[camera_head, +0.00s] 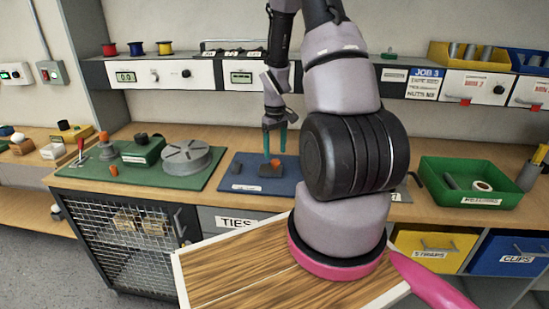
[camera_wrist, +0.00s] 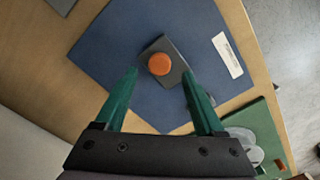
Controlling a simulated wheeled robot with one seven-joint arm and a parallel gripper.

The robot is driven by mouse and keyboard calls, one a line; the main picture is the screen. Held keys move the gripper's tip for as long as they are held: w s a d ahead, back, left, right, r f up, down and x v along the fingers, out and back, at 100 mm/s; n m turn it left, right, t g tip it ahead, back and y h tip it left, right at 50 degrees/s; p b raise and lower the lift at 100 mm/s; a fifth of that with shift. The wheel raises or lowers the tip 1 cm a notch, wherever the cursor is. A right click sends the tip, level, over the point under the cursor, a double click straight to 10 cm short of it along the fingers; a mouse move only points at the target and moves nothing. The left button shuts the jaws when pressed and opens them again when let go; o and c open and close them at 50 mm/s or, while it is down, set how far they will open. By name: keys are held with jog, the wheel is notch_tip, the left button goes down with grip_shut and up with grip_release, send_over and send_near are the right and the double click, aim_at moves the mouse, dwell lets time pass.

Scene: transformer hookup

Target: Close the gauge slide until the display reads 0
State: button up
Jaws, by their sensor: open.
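A dark grey block with an orange knob (camera_head: 275,163) sits on the blue mat (camera_head: 236,172) in the middle of the bench; I take it for the gauge slide. In the wrist view the orange knob (camera_wrist: 160,64) lies between my fingertips as seen from above. My gripper (camera_head: 275,148) points down over the block, its two green fingers apart and empty. It seems to be above the knob, not touching it. A small display (camera_head: 242,77) is on a white panel behind my arm; its digits are too small to read surely. Any scale on the block cannot be made out.
A green tray (camera_head: 430,190) stands at the right. Another display (camera_head: 126,77) is on the left panel. A shelf runs behind, above the bench.

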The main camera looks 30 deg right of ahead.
aim_at(275, 160)
jog(key=shift+f, duration=1.85)
grip_shut()
